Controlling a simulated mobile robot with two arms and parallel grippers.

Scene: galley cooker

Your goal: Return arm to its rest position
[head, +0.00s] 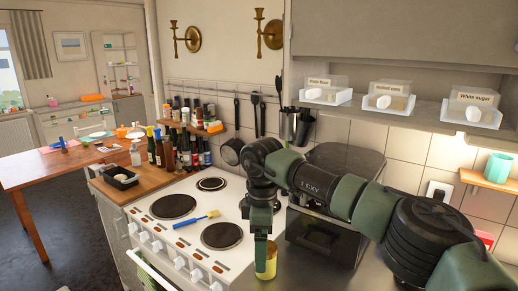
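My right arm reaches in from the lower right, bends at the elbow and points down at the right edge of the cooker. My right gripper (262,246) hangs low there, seen edge-on, so I cannot tell whether its fingers are open or shut. A yellow jar or can (268,265) stands on the counter right at the fingertips, partly hidden by them. I cannot tell whether the gripper touches or holds it. My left gripper is not in view.
The white cooker (165,231) has round dark hotplates and a blue-handled brush (197,219) on top. A black boxy appliance (345,165) stands close behind my arm. Several bottles (180,150) and a black tray (121,178) are at the back left. A shelf with labelled bins (390,101) hangs above.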

